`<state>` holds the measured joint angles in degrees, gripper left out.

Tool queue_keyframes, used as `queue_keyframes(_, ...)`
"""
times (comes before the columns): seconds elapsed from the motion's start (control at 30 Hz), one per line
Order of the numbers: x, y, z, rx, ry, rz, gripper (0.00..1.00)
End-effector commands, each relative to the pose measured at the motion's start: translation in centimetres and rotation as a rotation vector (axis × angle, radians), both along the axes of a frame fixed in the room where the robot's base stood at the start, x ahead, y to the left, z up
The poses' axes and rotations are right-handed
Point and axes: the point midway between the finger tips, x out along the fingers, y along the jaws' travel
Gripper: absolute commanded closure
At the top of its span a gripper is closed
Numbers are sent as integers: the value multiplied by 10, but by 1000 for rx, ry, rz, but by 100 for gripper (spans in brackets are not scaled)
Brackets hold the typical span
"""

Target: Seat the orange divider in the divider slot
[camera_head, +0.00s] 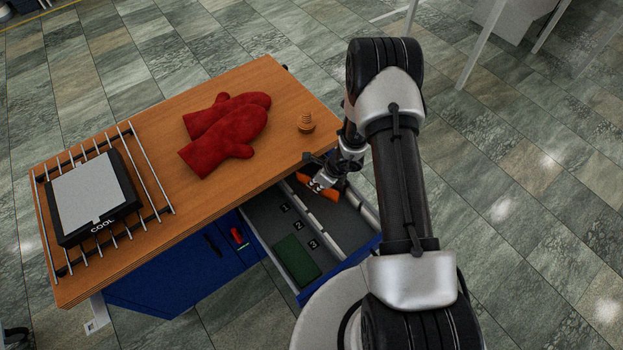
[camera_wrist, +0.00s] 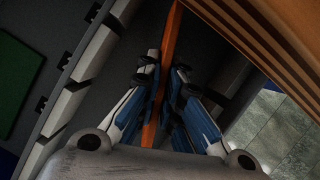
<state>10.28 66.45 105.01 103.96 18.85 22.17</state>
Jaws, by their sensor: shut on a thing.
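The orange divider (camera_head: 332,192) is a thin upright panel inside the open drawer (camera_head: 262,240), near the end by the wooden tabletop. My gripper (camera_head: 321,183) is shut on it from above. In the wrist view the divider (camera_wrist: 171,35) runs between the two fingers of my gripper (camera_wrist: 162,78), seen edge-on. A grey rail (camera_wrist: 84,75) with several dark notches lies to its left, apart from it in this view. In the head view the rail (camera_head: 322,211) runs along the drawer beside labels 1, 2 and 3. The divider's lower edge is hidden, and I cannot tell if it touches the floor or a slot.
A green pad (camera_head: 296,260) lies in the drawer by label 3. The tabletop edge (camera_wrist: 275,50) is close on the right in the wrist view. Red mitts (camera_head: 225,130), a small wooden piece (camera_head: 306,122) and a rack (camera_head: 163,208) with a dark "COOL" block (camera_head: 95,195) are on top.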

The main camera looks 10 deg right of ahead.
Motion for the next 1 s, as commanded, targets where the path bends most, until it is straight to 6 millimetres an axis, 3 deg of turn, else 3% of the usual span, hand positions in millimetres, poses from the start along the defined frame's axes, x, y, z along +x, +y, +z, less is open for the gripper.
queue_keyframes(0.2,27,11,-2,-2,-2,3,100)
queue_keyframes(0.3,25,10,-15,0,0,0,100)
queue_keyframes(0.73,26,10,-19,0,-2,1,100)
queue_keyframes(0.77,25,10,-18,0,-2,1,92)
queue_keyframes(1.0,25,10,-17,0,-2,1,76)
